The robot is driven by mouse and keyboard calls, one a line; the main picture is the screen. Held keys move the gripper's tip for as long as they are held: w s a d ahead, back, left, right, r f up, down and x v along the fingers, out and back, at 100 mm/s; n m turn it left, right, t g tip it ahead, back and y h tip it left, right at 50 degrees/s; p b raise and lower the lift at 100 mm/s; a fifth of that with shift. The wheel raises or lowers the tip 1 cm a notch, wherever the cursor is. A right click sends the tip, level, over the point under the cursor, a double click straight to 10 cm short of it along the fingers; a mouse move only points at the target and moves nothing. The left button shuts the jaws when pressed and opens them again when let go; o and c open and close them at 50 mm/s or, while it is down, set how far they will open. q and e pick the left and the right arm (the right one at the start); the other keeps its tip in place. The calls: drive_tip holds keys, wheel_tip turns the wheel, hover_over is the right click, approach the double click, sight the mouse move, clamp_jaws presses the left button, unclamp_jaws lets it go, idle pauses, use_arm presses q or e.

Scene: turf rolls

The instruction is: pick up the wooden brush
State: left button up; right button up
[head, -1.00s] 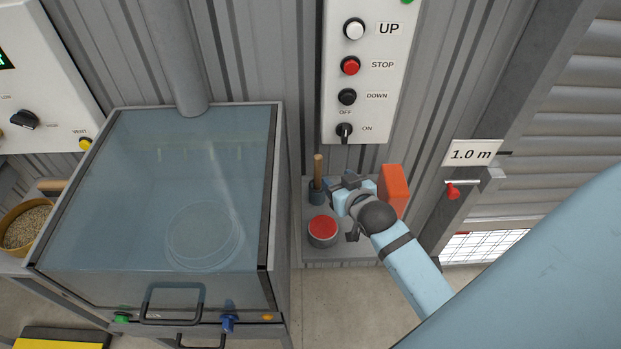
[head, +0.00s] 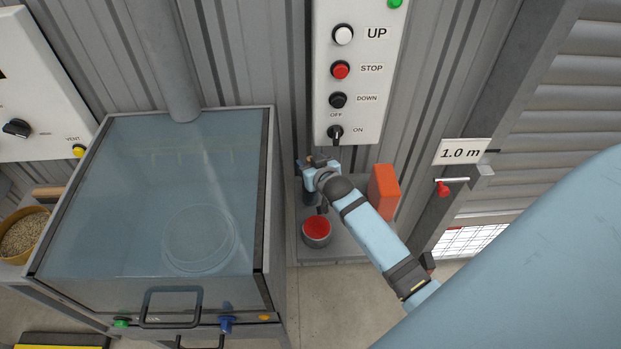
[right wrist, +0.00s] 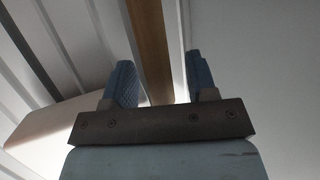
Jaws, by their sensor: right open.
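The wooden brush shows in the right wrist view as a long brown handle (right wrist: 150,45) standing between my two blue fingers. In the head view only a bit of its top (head: 318,159) shows at my right gripper (head: 312,163). The handle stands in a dark cup (head: 308,197) on a small grey shelf by the wall. My right gripper is open around the handle, with a visible gap on the right finger's side. The brush's lower end is hidden. My left gripper is out of view.
A grey can with red inside (head: 316,231) and an orange block (head: 384,190) share the shelf (head: 340,251). A control panel (head: 359,95) hangs just above. A glass-topped cabinet (head: 150,190) stands close on the left.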

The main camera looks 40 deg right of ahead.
drive_tip(key=shift+c, duration=0.2)
clamp_jaws()
drive_tip(key=shift+s, duration=0.15)
